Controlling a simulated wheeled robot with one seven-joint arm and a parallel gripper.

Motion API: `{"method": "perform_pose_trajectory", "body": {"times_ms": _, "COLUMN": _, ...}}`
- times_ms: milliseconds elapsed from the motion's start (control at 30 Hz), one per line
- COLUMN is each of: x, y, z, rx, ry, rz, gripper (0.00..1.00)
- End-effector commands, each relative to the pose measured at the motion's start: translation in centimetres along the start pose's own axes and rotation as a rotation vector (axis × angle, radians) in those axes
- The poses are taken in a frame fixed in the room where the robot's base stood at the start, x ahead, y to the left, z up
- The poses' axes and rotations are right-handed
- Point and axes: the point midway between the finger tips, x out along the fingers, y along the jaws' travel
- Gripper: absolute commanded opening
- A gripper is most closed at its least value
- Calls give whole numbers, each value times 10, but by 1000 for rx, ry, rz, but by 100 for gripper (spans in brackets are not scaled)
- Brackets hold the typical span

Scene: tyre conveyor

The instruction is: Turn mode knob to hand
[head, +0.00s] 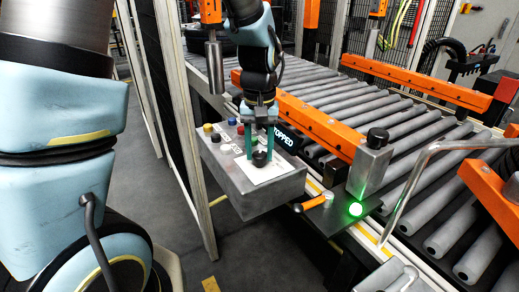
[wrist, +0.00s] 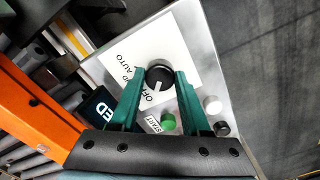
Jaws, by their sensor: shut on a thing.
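The mode knob (wrist: 159,74) is round and black with a white pointer mark, on a white label plate (wrist: 118,62). In the wrist view the mark points down and slightly left, towards the word OFF; AUTO is printed to the left of the knob. I cannot make out a HAND label. My gripper (wrist: 159,80) has its green fingers on either side of the knob and is shut on it. In the head view my gripper (head: 263,155) reaches down onto the knob (head: 260,159) on the grey control box (head: 240,191).
The box also carries a green button (wrist: 168,122), a white button (wrist: 212,104) and a black button (wrist: 222,128). A dark display (head: 284,138) reading "…OPPED" stands beside the fingers.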

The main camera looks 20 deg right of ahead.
Motion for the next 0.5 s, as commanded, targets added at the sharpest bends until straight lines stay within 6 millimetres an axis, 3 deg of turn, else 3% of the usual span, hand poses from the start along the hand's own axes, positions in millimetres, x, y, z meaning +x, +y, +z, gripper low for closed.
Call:
{"method": "perform_pose_trajectory", "body": {"times_ms": 167, "x": 0, "y": 0, "z": 0, "rx": 0, "ry": 0, "rz": 0, "gripper": 0}}
{"method": "perform_pose_trajectory", "body": {"times_ms": 500, "x": 0, "y": 0, "z": 0, "rx": 28, "ry": 0, "rz": 0, "gripper": 0}}
